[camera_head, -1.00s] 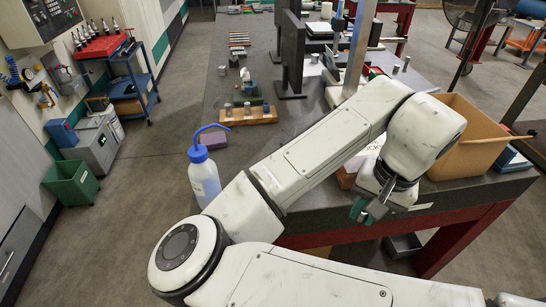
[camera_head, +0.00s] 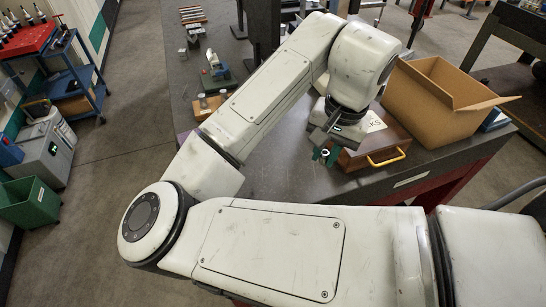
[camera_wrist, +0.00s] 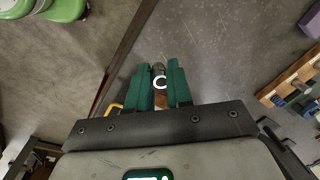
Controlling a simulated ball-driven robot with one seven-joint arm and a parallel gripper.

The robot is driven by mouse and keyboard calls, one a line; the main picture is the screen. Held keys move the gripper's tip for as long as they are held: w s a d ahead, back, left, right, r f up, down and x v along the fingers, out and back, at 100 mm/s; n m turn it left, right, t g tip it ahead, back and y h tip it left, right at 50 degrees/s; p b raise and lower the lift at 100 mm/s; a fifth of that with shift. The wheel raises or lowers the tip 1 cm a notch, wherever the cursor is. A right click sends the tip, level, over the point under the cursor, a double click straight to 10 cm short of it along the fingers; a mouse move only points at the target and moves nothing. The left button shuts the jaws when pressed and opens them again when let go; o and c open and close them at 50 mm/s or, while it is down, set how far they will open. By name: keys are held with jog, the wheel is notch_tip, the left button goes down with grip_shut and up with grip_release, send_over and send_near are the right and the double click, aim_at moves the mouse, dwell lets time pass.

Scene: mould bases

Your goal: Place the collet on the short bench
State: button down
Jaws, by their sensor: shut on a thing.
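My gripper (camera_head: 325,155) has green fingers and hangs over the near part of a dark grey bench top (camera_head: 280,172). In the wrist view, its fingers (camera_wrist: 160,82) are shut on the collet (camera_wrist: 161,82), a small metal piece with a bright ring-shaped end. The collet also shows as a pale ring between the fingers in the head view (camera_head: 325,153). The wrist view shows the bench top (camera_wrist: 225,50) under and beyond the fingers, with its edge running to the left of them. I cannot tell the collet's height above the surface.
A wooden box with a yellow handle (camera_head: 385,158) stands just right of my gripper, with an open cardboard box (camera_head: 430,103) behind it. A wooden rack (camera_wrist: 292,75) lies at the right in the wrist view. A green bin (camera_head: 32,203) stands on the floor.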

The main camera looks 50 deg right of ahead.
aim_at(278, 174)
jog(key=w+f, duration=0.2)
jog(key=w, duration=0.1)
jog(key=w+f, duration=0.2)
jog(key=w, duration=0.1)
jog(key=w+f, duration=0.2)
jog(key=w, duration=0.1)
jog(key=shift+a+f, duration=0.25)
jog(key=shift+f, duration=0.05)
jog(key=shift+w+f, duration=0.4)
jog(key=shift+f, duration=0.05)
jog(key=f, duration=0.1)
jog(key=f+p, duration=0.1)
jog(key=f, duration=0.1)
jog(key=shift+w, duration=0.35)
jog(key=shift+f, duration=0.5)
jog(key=shift+f, duration=0.2)
jog(key=c, duration=1)
grip_release()
jog(key=shift+r, duration=0.1)
